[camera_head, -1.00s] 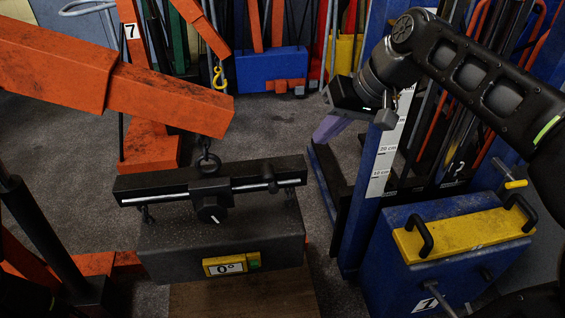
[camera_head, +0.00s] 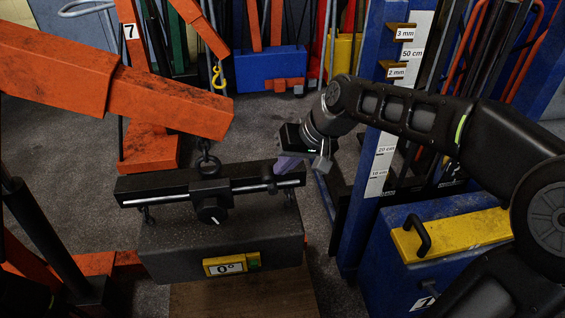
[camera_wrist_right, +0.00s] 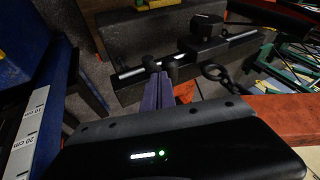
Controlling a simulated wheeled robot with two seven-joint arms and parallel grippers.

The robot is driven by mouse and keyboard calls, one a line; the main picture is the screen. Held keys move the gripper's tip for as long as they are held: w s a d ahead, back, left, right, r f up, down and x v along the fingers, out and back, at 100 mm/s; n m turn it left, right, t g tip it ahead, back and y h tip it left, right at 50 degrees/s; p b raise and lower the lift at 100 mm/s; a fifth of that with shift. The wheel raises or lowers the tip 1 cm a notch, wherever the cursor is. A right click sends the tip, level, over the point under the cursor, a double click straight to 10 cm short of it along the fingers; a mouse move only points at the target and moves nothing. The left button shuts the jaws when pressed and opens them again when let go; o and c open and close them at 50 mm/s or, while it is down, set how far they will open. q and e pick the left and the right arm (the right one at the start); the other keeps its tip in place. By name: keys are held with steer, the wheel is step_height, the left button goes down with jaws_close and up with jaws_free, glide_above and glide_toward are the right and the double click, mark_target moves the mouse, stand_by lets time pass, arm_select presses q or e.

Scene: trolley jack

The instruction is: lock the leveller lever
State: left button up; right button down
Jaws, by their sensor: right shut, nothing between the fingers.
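The leveller is a black beam (camera_head: 150,187) with a bright rod along its front. It hangs by a ring (camera_head: 207,163) from an orange crane arm (camera_head: 170,105). A dark round knob with a white mark (camera_head: 212,211) sits on its middle block; I cannot tell whether this is the lever. My right gripper (camera_head: 284,165), with purple fingers, is shut and empty at the beam's right end, close to the rod's dark end piece (camera_head: 271,185). In the right wrist view the shut fingers (camera_wrist_right: 158,85) overlap the beam (camera_wrist_right: 230,48); contact is unclear. My left gripper is out of view.
Below the beam hangs a dark block (camera_head: 180,245) with a yellow plate reading 0° (camera_head: 232,264), over a brown wooden surface. A blue post with a scale (camera_head: 362,190) and a blue box with a yellow top (camera_head: 455,232) stand right of it.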

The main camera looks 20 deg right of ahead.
steer(key=shift+a+f, duration=0.1)
steer(key=shift+a, duration=0.05)
stand_by(0.3)
steer(key=shift+w+a+h+p, duration=0.1)
steer(key=shift+a+h+p, duration=0.2)
steer(key=shift+p, duration=0.15)
